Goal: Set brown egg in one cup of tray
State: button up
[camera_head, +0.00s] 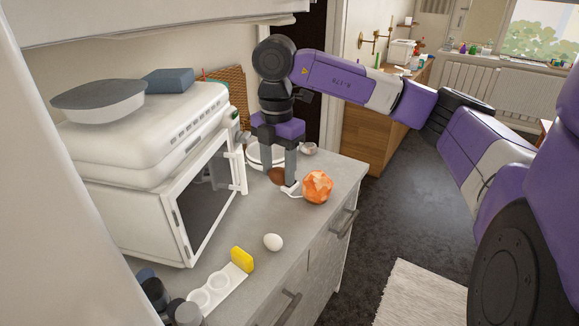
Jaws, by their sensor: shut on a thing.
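My gripper (279,183) points down over the far part of the counter. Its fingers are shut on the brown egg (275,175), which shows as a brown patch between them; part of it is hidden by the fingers. The egg is low, close to the counter; I cannot tell whether it touches it. The white tray (233,280) lies at the near end of the counter, in front of the cooker, well apart from the gripper. Two round cups show in it and look empty.
A white egg (273,242) lies right of the tray. A yellow block (242,259) stands at the tray's far end. An orange patterned ball (317,186) sits close right of my gripper. The white cooker (160,195) borders the counter on the left. Dark jars (155,292) stand left of the tray.

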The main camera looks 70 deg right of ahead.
jog(key=w+a+f+b, duration=0.3)
jog(key=a+b, duration=0.1)
jog(key=a, duration=0.4)
jog(key=w+a+f+b, duration=0.3)
jog(key=a+b, duration=0.2)
jog(key=a, duration=0.3)
jog(key=w+a+f+b, duration=0.2)
jog(key=a+b, duration=0.3)
jog(key=a, duration=0.4)
jog(key=shift+w+f, duration=0.4)
jog(key=shift+w, duration=0.05)
jog(key=shift+f, duration=0.1)
jog(key=shift+f+b, duration=2.05)
jog(key=shift+b, duration=0.2)
jog(key=shift+f+b, duration=1.65)
jog(key=shift+f, duration=0.15)
jog(key=o, duration=0.9)
jog(key=shift+c, duration=0.2)
